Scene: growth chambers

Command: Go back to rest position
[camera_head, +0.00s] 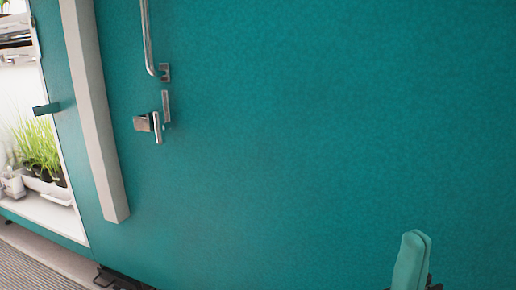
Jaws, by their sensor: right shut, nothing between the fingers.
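My right gripper (412,258) shows at the bottom right of the head view. Its teal fingers are shut together with nothing between them, pointing up. It appears in front of the teal chamber door (300,140); I cannot tell whether it touches the door. It is well to the right of and below the door's metal latch (155,126). My left gripper is not in view.
A long metal handle (148,38) runs up the door above the latch. A pale vertical post (96,110) stands to the left. Beyond it, a lit chamber opening holds green seedlings (38,146) in a white tray (58,193). Grey floor (40,262) shows at the lower left.

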